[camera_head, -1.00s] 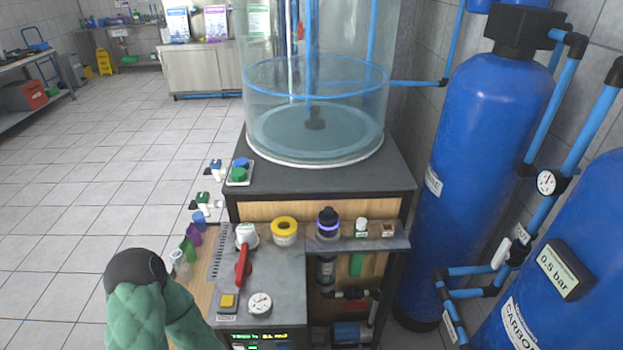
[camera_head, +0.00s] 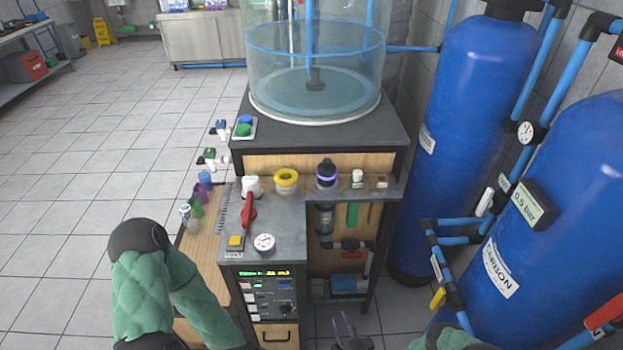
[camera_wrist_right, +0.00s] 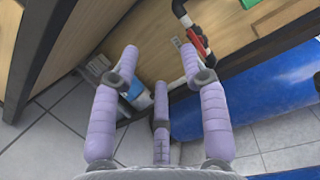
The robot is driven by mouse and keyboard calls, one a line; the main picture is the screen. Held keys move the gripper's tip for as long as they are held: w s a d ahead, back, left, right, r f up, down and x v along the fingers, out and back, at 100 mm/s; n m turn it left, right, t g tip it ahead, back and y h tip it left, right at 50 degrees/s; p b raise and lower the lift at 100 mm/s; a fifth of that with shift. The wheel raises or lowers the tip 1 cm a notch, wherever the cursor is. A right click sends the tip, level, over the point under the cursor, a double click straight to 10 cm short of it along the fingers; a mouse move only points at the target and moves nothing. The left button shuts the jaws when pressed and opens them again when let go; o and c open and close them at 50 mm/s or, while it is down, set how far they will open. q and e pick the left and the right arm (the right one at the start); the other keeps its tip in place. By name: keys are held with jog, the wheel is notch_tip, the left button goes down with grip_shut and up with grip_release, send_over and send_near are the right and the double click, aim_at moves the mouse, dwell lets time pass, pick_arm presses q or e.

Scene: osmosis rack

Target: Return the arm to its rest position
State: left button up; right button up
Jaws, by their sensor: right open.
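My right gripper (camera_head: 345,326) shows at the bottom edge of the head view, low in front of the rack. In the right wrist view its lavender fingers (camera_wrist_right: 160,66) are spread apart, with nothing between them. Floor tiles and the wooden side of a cabinet show past the fingers. My green padded left arm (camera_head: 140,285) is at the lower left of the head view, beside the rack's left edge. The left gripper is outside the views.
The rack's grey worktop (camera_head: 285,228) carries a red-handled valve (camera_head: 249,212), a gauge (camera_head: 264,243) and a yellow roll (camera_head: 286,180). A control panel (camera_head: 268,295) faces front. Blue tanks (camera_head: 468,130) and pipes stand at the right. Tiled floor (camera_head: 100,160) is open at left.

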jog(key=s+a+r+n+g+y, duration=0.3)
jog(key=s+a+n+g+y, duration=0.2)
jog(key=s+a+g+y, duration=0.65)
jog(key=s+a+r+n+g+h, duration=0.1)
jog(key=s+a+n+g+h, duration=0.15)
jog(key=s+g, duration=0.3)
jog(key=s+d+n+g+h, duration=0.4)
jog(key=s+d+n+h, duration=0.1)
jog(key=s+d+h, duration=0.25)
jog(key=w+d+r+n+t+h, duration=0.1)
jog(key=w+d+r+t+h, duration=0.2)
jog(key=w+d+r+t, duration=0.1)
jog(key=shift+w+d+r+t, duration=0.4)
jog(key=shift+w+d+r, duration=0.15)
jog(key=shift+w+r, duration=0.25)
jog(key=shift+f+n, duration=0.15)
jog(key=shift+n, duration=0.1)
